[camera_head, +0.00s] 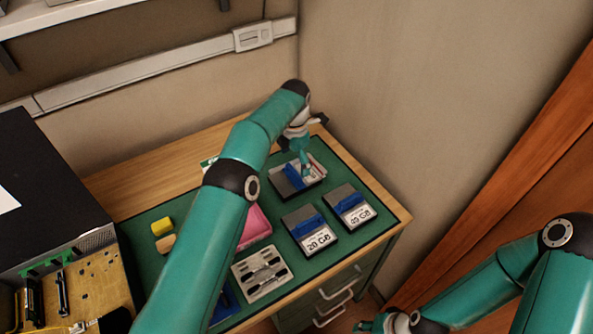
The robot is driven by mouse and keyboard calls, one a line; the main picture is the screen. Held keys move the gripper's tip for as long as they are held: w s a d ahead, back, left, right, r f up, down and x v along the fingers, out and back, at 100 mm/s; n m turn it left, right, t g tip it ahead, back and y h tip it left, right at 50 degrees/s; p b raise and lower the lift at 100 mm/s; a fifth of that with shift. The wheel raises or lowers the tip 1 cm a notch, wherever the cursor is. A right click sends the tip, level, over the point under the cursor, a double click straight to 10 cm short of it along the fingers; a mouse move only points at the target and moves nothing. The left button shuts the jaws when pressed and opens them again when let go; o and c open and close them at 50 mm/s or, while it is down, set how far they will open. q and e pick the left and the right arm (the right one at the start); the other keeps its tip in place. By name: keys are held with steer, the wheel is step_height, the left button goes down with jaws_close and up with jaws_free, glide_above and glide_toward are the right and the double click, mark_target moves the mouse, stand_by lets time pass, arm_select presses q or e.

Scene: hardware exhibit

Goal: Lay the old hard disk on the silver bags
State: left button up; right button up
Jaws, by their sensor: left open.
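Two dark, flat drive-like units with blue parts lie on the green mat, labelled "20 GB" (310,232) and "40 GB" (350,207). A third similar unit (287,182) with a blue part lies behind them, with a pale area at its right. I cannot tell which is the old hard disk, and I cannot clearly make out silver bags. My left gripper (304,160) is open, over or close to the third unit; contact cannot be judged. My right gripper (372,324) is low at the bottom edge, off the table, and its jaws are unclear.
The green mat (359,242) covers much of the wooden table. A pink item (257,226), a light tool tray (261,274) and a yellow block (162,227) lie on it. An opened black computer case (52,190) stands left. Walls close off the back and right.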

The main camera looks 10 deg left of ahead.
mark_target(295, 170)
arm_select(q)
step_height(295, 170, up, 7)
steer(key=p, duration=0.2)
steer(key=shift+r+p, duration=0.2)
steer(key=shift+p, duration=0.15)
